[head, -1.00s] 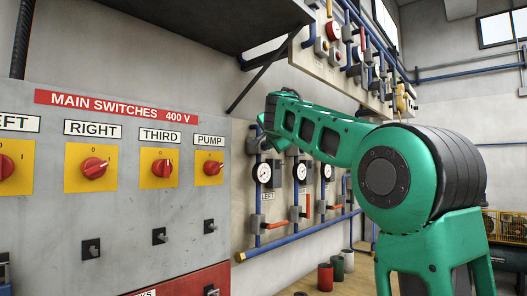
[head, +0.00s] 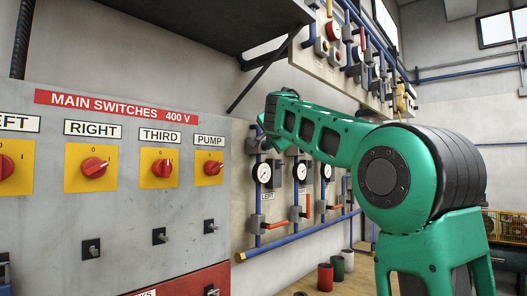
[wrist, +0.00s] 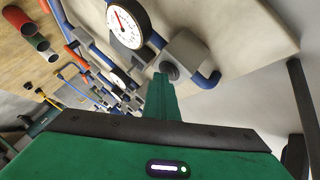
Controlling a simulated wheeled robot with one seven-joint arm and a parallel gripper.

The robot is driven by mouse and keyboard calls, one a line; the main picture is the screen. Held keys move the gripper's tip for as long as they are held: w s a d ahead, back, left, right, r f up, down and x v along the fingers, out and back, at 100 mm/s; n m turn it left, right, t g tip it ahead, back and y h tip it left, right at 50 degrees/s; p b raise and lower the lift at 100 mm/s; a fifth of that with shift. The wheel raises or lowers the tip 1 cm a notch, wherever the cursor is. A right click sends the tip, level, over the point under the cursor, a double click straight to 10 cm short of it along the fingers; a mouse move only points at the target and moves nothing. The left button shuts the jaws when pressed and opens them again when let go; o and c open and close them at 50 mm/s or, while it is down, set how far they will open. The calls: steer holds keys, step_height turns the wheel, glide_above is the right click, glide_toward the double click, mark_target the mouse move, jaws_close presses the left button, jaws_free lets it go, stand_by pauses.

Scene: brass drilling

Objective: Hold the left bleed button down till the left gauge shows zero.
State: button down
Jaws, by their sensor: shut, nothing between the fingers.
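The left gauge (head: 263,172) is a white round dial above a LEFT label on the wall panel in the head view. In the wrist view a white gauge (wrist: 128,22) with a red needle shows large at the top; its exact reading is too small to tell. My gripper (wrist: 161,80) is shut and empty, its green fingers pointing at a dark round button (wrist: 169,70) on a grey block (wrist: 188,48) beside this gauge. The fingertips overlap the button's lower edge; whether they press it is hard to tell. In the head view my arm's end largely hides the gripper.
More gauges (head: 300,171) and red-handled valves (head: 274,225) on blue pipes sit to the right. A grey cabinet with main switches (head: 93,167) stands at left. A dark shelf (head: 200,35) overhangs. Red, green and white cylinders (head: 325,277) stand below.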

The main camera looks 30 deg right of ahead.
steer(key=shift+s, duration=0.15)
steer(key=shift+s+d, duration=0.3)
steer(key=shift+s, duration=0.4)
steer(key=s, duration=0.1)
steer(key=s+d, duration=0.1)
steer(key=s, duration=0.2)
steer(key=shift+s+d, duration=0.35)
steer(key=shift+d, duration=0.05)
stand_by(0.5)
